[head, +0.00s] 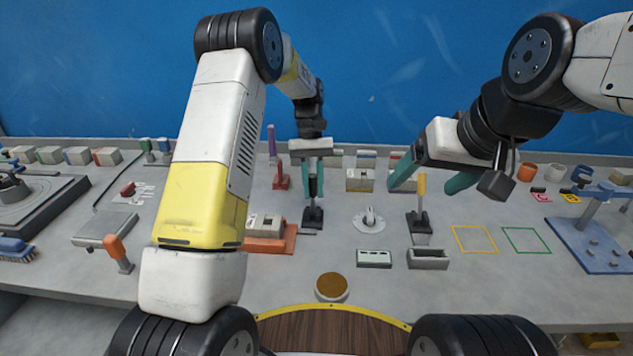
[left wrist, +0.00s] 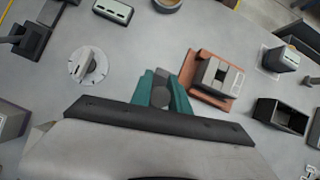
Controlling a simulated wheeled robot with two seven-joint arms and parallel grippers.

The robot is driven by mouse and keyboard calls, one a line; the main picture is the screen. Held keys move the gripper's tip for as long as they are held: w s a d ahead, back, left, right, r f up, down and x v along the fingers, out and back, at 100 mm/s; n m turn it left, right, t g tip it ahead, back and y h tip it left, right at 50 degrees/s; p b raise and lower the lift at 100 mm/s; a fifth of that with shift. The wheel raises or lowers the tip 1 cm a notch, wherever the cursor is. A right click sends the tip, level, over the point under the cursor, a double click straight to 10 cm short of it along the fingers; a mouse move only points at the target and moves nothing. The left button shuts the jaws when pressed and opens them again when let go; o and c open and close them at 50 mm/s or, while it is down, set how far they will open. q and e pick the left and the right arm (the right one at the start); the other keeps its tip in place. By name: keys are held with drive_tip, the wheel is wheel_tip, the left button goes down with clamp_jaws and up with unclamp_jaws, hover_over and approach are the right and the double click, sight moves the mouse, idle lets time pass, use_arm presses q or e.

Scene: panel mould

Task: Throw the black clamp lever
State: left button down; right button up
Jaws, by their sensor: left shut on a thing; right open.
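The black clamp lever (head: 312,215) stands on the bench near the middle, on a dark base, with its handle upright. My left gripper (head: 313,172) is above it, pointing down, shut on the top of the handle. In the left wrist view, the teal fingers (left wrist: 160,92) close on a dark rounded end between them; the rest of the lever is hidden there. My right gripper (head: 432,180) is open and empty, in the air near a yellow-handled lever (head: 421,188).
A grey block on an orange-brown base (head: 268,240) stands just left of the black lever. A round dial (head: 369,220) is to its right. A red-based lever (head: 281,178) stands behind left. Bare bench lies around the yellow and green outlines (head: 525,240).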

use_arm(q)
drive_tip(key=shift+w+g, duration=0.4)
drive_tip(key=c, duration=1.3)
unclamp_jaws()
drive_tip(key=shift+o, duration=0.2)
drive_tip(key=v, duration=0.8)
drive_tip(key=shift+f, duration=0.1)
drive_tip(key=shift+c, duration=0.4)
